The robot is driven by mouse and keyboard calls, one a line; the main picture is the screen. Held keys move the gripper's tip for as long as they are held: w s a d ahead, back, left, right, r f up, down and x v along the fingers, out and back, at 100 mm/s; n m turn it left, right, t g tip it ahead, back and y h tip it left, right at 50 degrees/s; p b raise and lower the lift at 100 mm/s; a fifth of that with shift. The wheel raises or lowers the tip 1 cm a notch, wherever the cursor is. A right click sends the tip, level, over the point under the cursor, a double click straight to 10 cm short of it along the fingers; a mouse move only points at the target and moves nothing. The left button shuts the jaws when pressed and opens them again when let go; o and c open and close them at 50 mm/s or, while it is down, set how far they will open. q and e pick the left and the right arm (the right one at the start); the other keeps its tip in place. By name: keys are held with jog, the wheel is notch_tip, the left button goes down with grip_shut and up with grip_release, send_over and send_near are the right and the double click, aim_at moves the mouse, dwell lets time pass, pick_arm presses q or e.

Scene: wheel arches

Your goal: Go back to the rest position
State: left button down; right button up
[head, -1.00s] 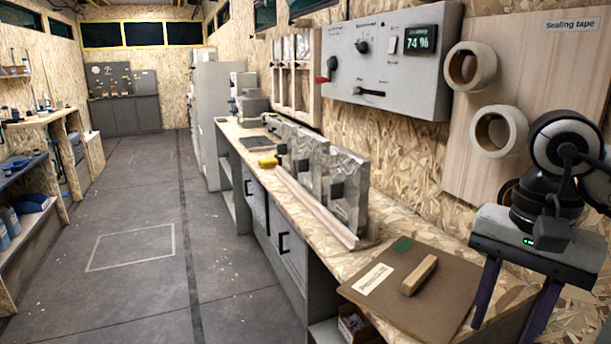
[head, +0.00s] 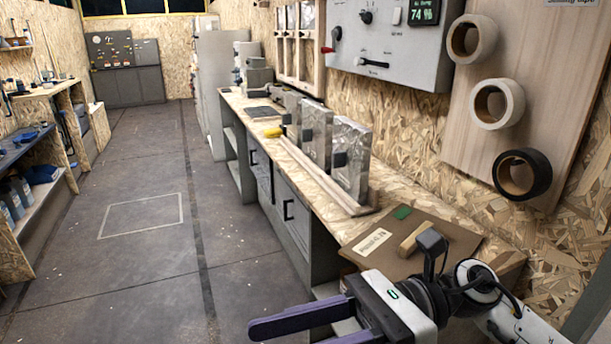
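My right gripper (head: 283,334) shows at the bottom of the head view, left of the workbench's front end. Its two purple fingers point left and stand apart with nothing seen between them; the lower finger is partly cut off by the picture's edge. Its wrist and arm come in from the lower right, in front of the brown board on the bench. My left gripper is not in view.
The workbench (head: 405,198) runs along the right wall. It bears a brown board (head: 385,258) with a wooden block (head: 414,240), and foil-wrapped panels (head: 351,160) in a rack. Tape rolls (head: 497,104) hang on a wall board. The floor (head: 140,265) at left is clear.

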jog(key=w+d+m+t+y, duration=0.15)
jog(key=w+m+t, duration=0.25)
jog(key=m+t, duration=0.55)
jog(key=w+d+m+t+y, duration=0.1)
jog(key=w+m+t+y, duration=0.35)
jog(key=m, duration=0.75)
jog(key=w+d+f+m+t+h+p, duration=0.15)
jog(key=d+f+m+t+h, duration=0.25)
jog(key=f+m+h, duration=0.4)
jog(key=w+d+f+m+t+h, duration=0.2)
jog(key=d+f+m+t+h, duration=0.35)
jog(key=m, duration=0.55)
jog(key=s+d+f+m+g+h, duration=0.2)
jog(key=s+f, duration=0.3)
jog(key=f, duration=0.3)
jog(key=s+d+f+m+g+h, duration=0.2)
jog(key=s+f+m+g, duration=0.2)
jog(key=s+f+m, duration=0.1)
jog(key=s+d+f+m+g+h+p, duration=0.1)
jog(key=s+d+f+m+g+h, duration=0.1)
jog(key=s+f, duration=0.4)
notch_tip(320, 180, down, 5)
jog(key=shift+s+r+m+g+h, duration=0.2)
jog(key=shift+m+g+h, duration=0.15)
jog(key=shift+m+g, duration=0.5)
